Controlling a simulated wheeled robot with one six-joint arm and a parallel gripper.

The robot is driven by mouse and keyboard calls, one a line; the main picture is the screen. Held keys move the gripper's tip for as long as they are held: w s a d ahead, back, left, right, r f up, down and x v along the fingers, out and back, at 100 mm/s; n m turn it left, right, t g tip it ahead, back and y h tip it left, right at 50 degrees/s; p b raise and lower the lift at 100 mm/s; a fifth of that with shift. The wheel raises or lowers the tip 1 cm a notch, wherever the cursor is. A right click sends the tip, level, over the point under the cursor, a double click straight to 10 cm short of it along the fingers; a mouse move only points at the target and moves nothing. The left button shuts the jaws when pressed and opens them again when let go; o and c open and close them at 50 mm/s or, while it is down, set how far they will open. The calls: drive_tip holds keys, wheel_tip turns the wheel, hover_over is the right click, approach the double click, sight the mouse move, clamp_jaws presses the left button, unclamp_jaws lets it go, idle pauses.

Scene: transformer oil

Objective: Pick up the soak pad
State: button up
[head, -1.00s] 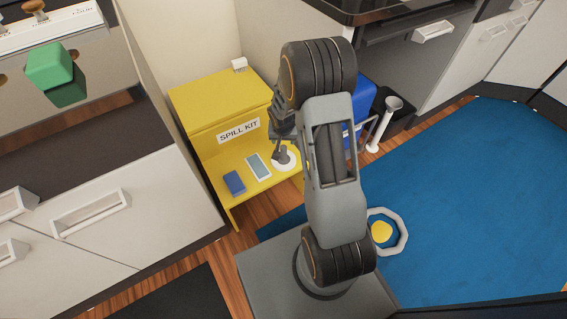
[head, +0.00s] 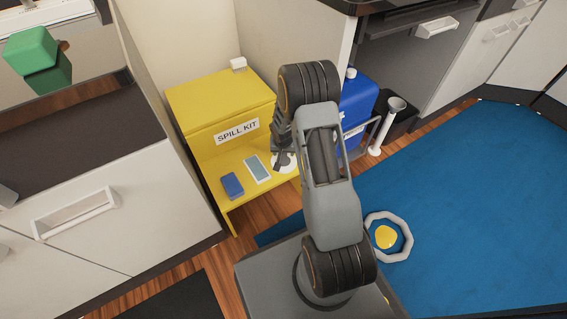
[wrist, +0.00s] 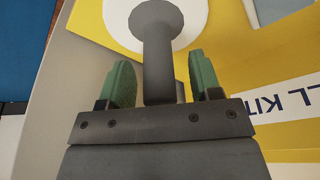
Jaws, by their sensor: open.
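A round white pad (head: 290,166) with a dark grey upright post lies on the yellow spill kit's (head: 222,102) front shelf; I take it to be the soak pad. My gripper (head: 282,145) is over it and hides much of it. In the wrist view my gripper (wrist: 161,78) is open, one green-padded finger on each side of the grey post (wrist: 158,50). A gap shows on both sides, so the post is not gripped. The white disc (wrist: 196,20) shows beyond the post.
A blue block (head: 232,186) and a pale framed pad (head: 257,169) lie left on the same shelf. A blue container (head: 358,103) stands right of the kit. A grey ring (head: 404,243) surrounds a yellow patch (head: 386,237) on the blue mat (head: 465,190). Cabinets (head: 95,215) stand left.

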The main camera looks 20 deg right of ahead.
drive_tip(key=shift+f, duration=0.4)
drive_tip(key=shift+r, duration=0.1)
clamp_jaws()
